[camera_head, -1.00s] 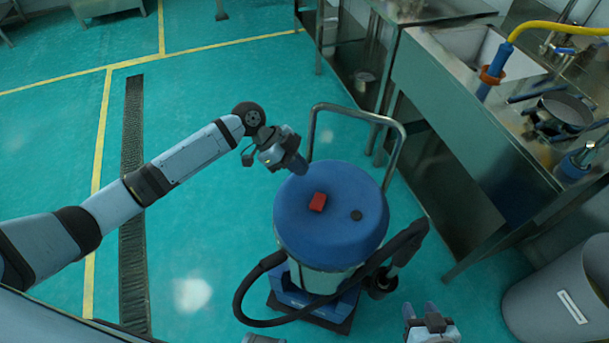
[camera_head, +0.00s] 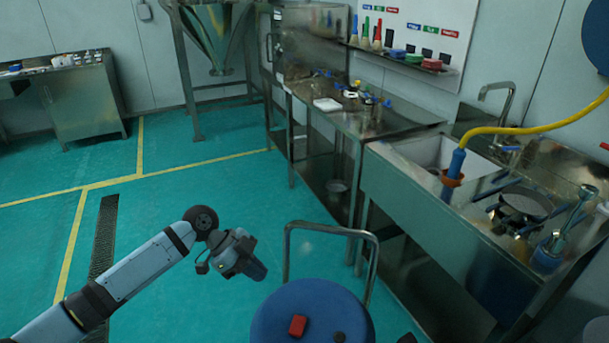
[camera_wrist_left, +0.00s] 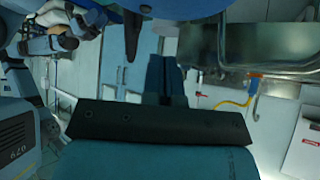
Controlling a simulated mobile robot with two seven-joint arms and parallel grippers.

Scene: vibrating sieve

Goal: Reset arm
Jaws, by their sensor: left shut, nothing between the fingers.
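My left arm comes in from the left in the head view. Its gripper (camera_head: 252,266) is held in the air, just left of the blue vacuum cleaner. The fingers are shut and empty. In the left wrist view the dark, closed fingers (camera_wrist_left: 165,80) show near the middle, with nothing between them. The blue vacuum cleaner (camera_head: 312,312) has a red switch (camera_head: 297,326) and a dark cap on its lid. Its lower part is cut off by the bottom edge. My right gripper is not in the head view.
A metal handle (camera_head: 330,229) rises behind the vacuum. A steel sink bench (camera_head: 400,185) with a yellow hose (camera_head: 540,128) stands at the right. A steel table (camera_head: 360,125) stands behind it. A hopper frame (camera_head: 190,75) is at the back. Green floor (camera_head: 160,210) is clear at left.

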